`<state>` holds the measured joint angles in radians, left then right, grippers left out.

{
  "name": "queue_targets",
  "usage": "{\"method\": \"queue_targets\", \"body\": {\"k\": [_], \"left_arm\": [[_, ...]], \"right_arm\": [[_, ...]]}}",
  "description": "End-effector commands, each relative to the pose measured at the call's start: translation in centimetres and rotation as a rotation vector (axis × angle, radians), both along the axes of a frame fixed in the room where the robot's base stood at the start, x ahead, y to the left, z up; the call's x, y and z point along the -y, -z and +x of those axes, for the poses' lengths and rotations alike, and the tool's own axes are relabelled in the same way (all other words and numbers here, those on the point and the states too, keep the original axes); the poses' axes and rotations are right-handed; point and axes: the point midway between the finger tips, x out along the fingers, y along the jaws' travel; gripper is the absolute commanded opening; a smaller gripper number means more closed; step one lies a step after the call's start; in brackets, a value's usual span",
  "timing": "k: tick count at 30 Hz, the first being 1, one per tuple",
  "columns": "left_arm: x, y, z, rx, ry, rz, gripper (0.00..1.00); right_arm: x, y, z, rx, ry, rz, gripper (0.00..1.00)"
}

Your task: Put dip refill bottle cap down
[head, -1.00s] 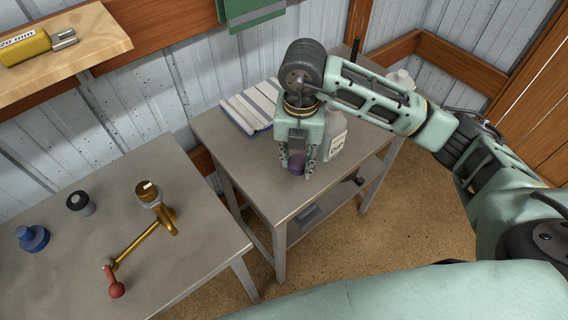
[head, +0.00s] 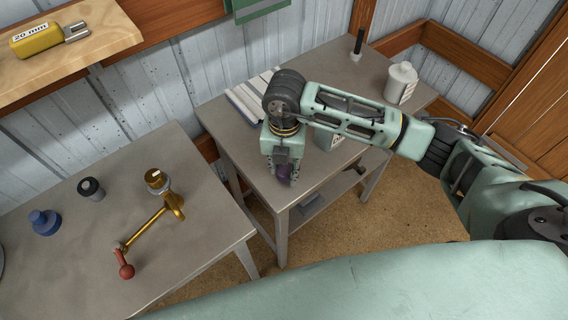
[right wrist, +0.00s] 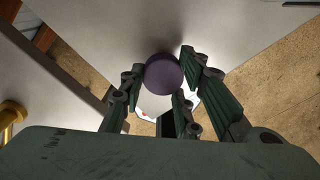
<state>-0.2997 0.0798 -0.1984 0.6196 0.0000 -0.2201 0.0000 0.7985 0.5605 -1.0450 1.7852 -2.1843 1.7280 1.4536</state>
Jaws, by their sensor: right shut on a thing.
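The dip refill bottle cap is a round dark purple piece (head: 286,188); it also shows in the right wrist view (right wrist: 164,74). My right gripper (head: 281,177) points down over the near left corner of the right metal table (head: 240,137) and is shut on the cap. I cannot tell whether the cap touches the tabletop. A white bottle with a dark-lettered label (head: 331,142) stands behind my right arm, which hides most of it. My left gripper is not in view.
A stack of white and blue slats (head: 242,102) lies behind the gripper. A white canister (head: 402,82) and a black-handled tool (head: 358,45) stand at the back right. The left table (head: 90,210) holds a brass crank (head: 172,203), a dark cylinder (head: 91,187) and a blue knob (head: 45,222).

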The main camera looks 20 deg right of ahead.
Motion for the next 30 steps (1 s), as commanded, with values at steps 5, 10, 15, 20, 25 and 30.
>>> {"method": "queue_targets", "body": {"k": [5, 10, 15, 20, 25, 30], "left_arm": [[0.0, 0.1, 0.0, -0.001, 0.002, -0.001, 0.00], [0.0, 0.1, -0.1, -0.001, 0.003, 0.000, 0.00], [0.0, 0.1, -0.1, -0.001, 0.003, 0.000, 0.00], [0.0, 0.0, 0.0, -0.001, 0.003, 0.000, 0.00], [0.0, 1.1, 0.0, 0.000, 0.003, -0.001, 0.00], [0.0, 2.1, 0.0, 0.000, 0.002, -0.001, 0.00]], "right_arm": [[0.0, 0.1, 0.0, 0.000, 0.000, 0.000, 0.43], [0.0, 0.1, 0.0, 0.000, 0.000, -0.001, 0.49], [0.0, 0.0, 0.0, 0.000, 0.000, -0.001, 0.49], [0.0, -0.7, 0.1, 0.002, 0.000, 0.000, 0.49], [0.0, -3.8, 0.2, 0.007, -0.001, 0.002, 0.49], [0.0, -7.6, 0.1, 0.006, -0.002, 0.000, 0.49]]}}
